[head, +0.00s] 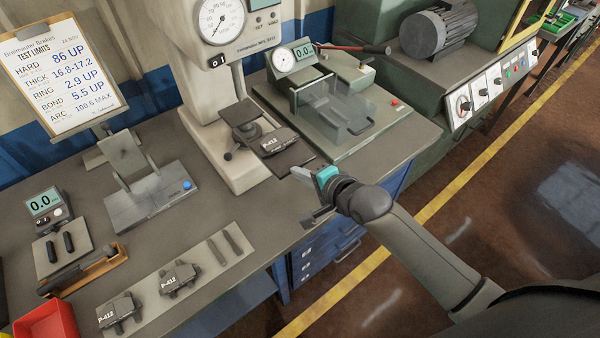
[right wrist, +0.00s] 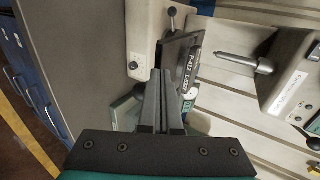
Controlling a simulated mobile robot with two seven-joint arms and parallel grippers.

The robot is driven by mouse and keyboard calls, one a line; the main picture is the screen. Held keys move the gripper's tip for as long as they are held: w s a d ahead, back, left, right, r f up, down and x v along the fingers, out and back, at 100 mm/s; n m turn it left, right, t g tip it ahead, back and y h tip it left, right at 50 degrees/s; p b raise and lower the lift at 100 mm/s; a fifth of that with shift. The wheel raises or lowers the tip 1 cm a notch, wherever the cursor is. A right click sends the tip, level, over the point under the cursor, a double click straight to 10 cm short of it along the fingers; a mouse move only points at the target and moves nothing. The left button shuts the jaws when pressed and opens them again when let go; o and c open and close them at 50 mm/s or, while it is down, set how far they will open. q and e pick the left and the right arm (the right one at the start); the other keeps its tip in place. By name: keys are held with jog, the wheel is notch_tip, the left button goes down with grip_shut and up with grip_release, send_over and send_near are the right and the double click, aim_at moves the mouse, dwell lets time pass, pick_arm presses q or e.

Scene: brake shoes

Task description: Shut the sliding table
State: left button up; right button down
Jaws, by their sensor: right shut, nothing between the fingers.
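The sliding table (head: 293,160) is a dark flat plate at the base of the hardness tester (head: 210,120). It sticks out towards the bench's front edge. A dark brake shoe marked P-412 (head: 279,142) lies on it. My right gripper (head: 302,174) is shut and empty at the plate's front end; I cannot tell whether it touches. In the right wrist view the shut fingers (right wrist: 159,78) point at the plate (right wrist: 174,52), beside the brake shoe (right wrist: 190,72), and partly hide it. The tester's metal probe (right wrist: 250,65) shows to the right. My left gripper is out of view.
A gauge fixture with a clear guard (head: 335,105) stands right of the tester. Two more brake shoes (head: 180,279) (head: 120,312) lie on a pale strip at the front left. A grey stand (head: 140,180), a small meter (head: 46,203) and a red bin (head: 48,322) stand further left.

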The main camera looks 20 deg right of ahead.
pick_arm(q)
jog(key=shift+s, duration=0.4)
pick_arm(e)
jog(key=shift+w+a, duration=0.15)
jog(key=shift+w, duration=0.25)
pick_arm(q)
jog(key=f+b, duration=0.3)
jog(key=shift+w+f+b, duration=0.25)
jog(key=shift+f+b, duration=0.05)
pick_arm(e)
jog(key=w+a, duration=0.2)
jog(key=w, duration=0.5)
jog(key=w+a, duration=0.3)
jog(key=w, duration=0.5)
jog(key=shift+w+a, duration=0.25)
jog(key=shift+a, duration=0.05)
